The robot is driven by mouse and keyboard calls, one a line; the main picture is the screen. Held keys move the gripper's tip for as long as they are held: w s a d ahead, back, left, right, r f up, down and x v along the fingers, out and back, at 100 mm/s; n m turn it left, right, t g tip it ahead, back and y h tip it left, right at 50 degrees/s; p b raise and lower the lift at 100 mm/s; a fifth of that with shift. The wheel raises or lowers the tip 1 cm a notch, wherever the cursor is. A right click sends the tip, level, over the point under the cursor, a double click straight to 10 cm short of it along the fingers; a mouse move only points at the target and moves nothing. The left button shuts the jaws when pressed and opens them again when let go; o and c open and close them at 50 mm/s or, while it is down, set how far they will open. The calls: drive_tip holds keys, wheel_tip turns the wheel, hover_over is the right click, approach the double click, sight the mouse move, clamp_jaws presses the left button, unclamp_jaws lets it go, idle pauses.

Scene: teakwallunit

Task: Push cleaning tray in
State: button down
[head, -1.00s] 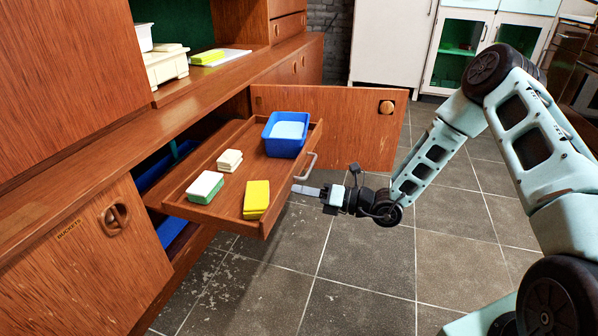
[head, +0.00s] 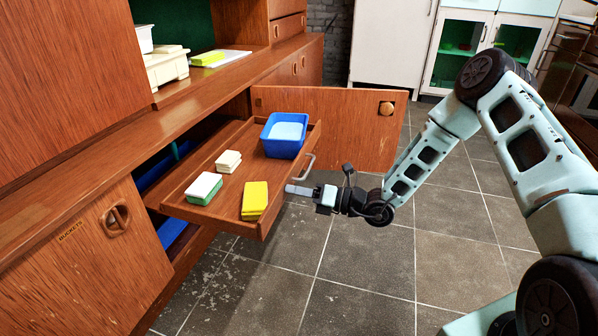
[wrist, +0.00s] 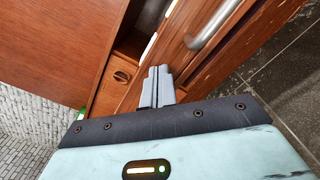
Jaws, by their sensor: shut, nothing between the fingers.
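The cleaning tray (head: 228,212) is a wooden pull-out tray standing out of the lower cabinet. It carries a blue tub (head: 284,136), a yellow sponge stack (head: 255,199), a green-and-white sponge (head: 204,188) and a pale stack (head: 228,161). Its front has a metal handle (head: 308,164), also seen in the wrist view (wrist: 212,24). My gripper (head: 287,188) is shut and empty, its fingertips close to the tray front just below the handle. In the wrist view my gripper (wrist: 157,72) points at the tray front. I cannot tell whether it touches.
An open cabinet door (head: 345,125) stands behind the tray. The counter (head: 150,120) runs above. The tiled floor (head: 370,265) is clear in front.

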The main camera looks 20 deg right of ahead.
drive_tip(key=shift+p+x, duration=0.55)
drive_tip(key=shift+x, duration=2.1)
drive_tip(key=shift+a, duration=0.1)
approach(231, 184)
drive_tip(key=a+r, duration=0.1)
drive_tip(key=w+a+r+p, duration=0.1)
drive_tip(key=shift+w+a+r, duration=0.15)
drive_tip(key=shift+w+r, duration=0.05)
drive_tip(key=shift+r, duration=0.1)
drive_tip(key=shift+w+a, duration=0.1)
drive_tip(key=shift+a, duration=0.05)
drive_tip(key=shift+x, duration=3.5)
drive_tip(key=shift+b+x, duration=1.15)
drive_tip(key=shift+x, duration=2.3)
